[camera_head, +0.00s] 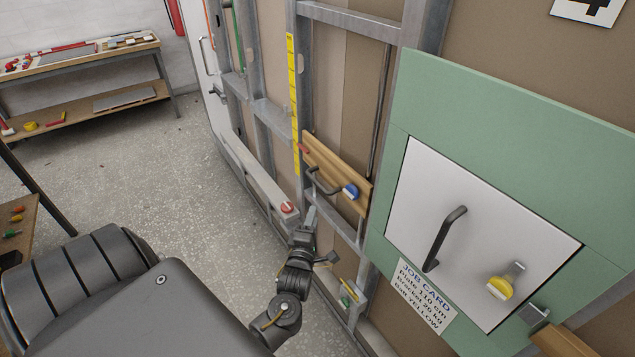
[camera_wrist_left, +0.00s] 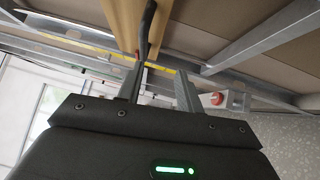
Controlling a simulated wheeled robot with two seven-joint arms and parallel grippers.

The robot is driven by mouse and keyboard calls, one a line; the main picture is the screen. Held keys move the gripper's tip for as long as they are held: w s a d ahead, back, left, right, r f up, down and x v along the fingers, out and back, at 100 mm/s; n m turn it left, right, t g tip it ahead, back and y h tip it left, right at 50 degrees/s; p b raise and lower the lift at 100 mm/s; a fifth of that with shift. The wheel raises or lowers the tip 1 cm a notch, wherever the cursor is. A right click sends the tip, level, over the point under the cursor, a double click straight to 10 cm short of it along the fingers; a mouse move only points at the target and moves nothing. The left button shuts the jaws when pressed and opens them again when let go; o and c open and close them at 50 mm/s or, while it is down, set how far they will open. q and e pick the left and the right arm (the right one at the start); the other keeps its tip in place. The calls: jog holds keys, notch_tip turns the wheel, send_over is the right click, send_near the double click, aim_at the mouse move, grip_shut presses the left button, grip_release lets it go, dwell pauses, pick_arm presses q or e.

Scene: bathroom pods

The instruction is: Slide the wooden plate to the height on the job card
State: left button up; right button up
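The wooden plate (camera_head: 335,168) sits tilted in the picture between metal studs, with a dark bar handle (camera_head: 322,184) and a blue knob (camera_head: 350,191) on its face. A yellow scale strip (camera_head: 293,90) runs up the stud beside it; its marks are too small to read. The job card (camera_head: 422,295) reads plate 110 cm, bracket 20 kg, ball yellow. My left gripper (camera_head: 309,218) is just below the plate. In the left wrist view its fingers (camera_wrist_left: 160,88) are apart, the handle (camera_wrist_left: 147,30) beyond their tips near the left finger, the plate (camera_wrist_left: 122,20) behind. My right gripper is out of view.
A green panel with a white door (camera_head: 470,220) stands right, bearing a dark handle and a yellow knob (camera_head: 500,287). A rail with a red knob (camera_head: 287,207) lies left of my gripper. Shelves with tools (camera_head: 80,55) stand far left. Grey floor (camera_head: 150,170) is open between.

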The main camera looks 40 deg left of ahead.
aim_at(317, 182)
pick_arm(q)
jog(key=shift+n+y, duration=0.5)
jog(key=shift+n, duration=0.2)
jog(key=w+a+r+p, duration=0.1)
jog(key=w, duration=0.1)
jog(key=w+a+r, duration=0.1)
jog(key=w+a, duration=0.1)
jog(key=w, duration=0.1)
jog(key=w+a+r+p, duration=0.1)
jog(key=w+a+r, duration=0.1)
jog(key=w, duration=0.1)
jog(key=shift+p, duration=0.3)
jog(key=shift+x, duration=0.8)
jog(key=shift+f, duration=0.15)
grip_shut()
